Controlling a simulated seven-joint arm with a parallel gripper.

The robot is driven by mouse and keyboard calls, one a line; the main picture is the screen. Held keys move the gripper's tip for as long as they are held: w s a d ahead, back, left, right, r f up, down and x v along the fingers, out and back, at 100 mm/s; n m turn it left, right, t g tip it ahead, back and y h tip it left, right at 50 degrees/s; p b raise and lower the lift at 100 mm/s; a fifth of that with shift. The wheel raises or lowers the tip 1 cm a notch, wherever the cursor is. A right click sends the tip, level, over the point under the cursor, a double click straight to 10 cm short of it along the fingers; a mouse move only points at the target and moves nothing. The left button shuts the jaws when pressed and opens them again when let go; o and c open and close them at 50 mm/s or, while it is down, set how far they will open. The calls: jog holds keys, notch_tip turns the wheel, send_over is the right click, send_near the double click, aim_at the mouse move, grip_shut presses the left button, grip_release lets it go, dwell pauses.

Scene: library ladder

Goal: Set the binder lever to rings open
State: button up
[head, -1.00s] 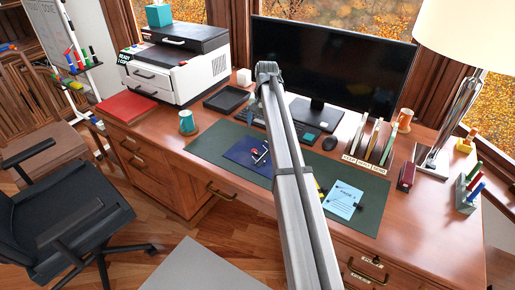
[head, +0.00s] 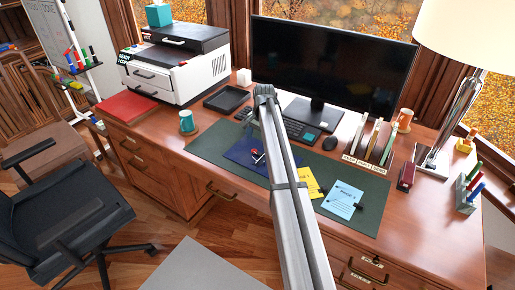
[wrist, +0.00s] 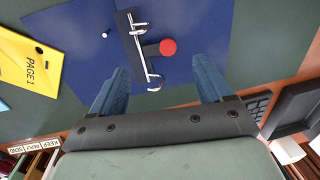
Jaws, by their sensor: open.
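The blue binder (head: 242,151) lies open on the green desk mat (head: 212,141), partly hidden by my arm in the head view. In the wrist view the binder (wrist: 205,30) shows a dark ring strip (wrist: 131,45) with silver rings. My gripper (wrist: 158,82) is open and empty. Its two blue fingers are apart, with their tips short of the red knob in the picture and the knob between their lines. The gap in depth is hard to tell.
A yellow sheet marked PAGE 1 (wrist: 35,65) and a light blue page (head: 343,199) lie on the mat beside the binder. The keyboard (head: 300,130), black tray (head: 227,99) and monitor (head: 330,62) stand behind it. A labelled sorter (head: 365,161) is to the right.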

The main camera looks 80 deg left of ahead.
aim_at(257, 151)
jog(key=shift+s+a+f, duration=0.1)
jog(key=shift+f, duration=1.25)
jog(key=shift+s+a+f, duration=0.1)
jog(key=shift+f, duration=1.25)
jog(key=shift+c, duration=0.3)
jog(key=c, duration=1)
jog(key=shift+a+f+t+h, duration=0.15)
jog(key=shift+t+h, duration=0.25)
jog(key=o, duration=1.1)
jog(key=shift+c, duration=0.2)
jog(key=shift+s, duration=0.1)
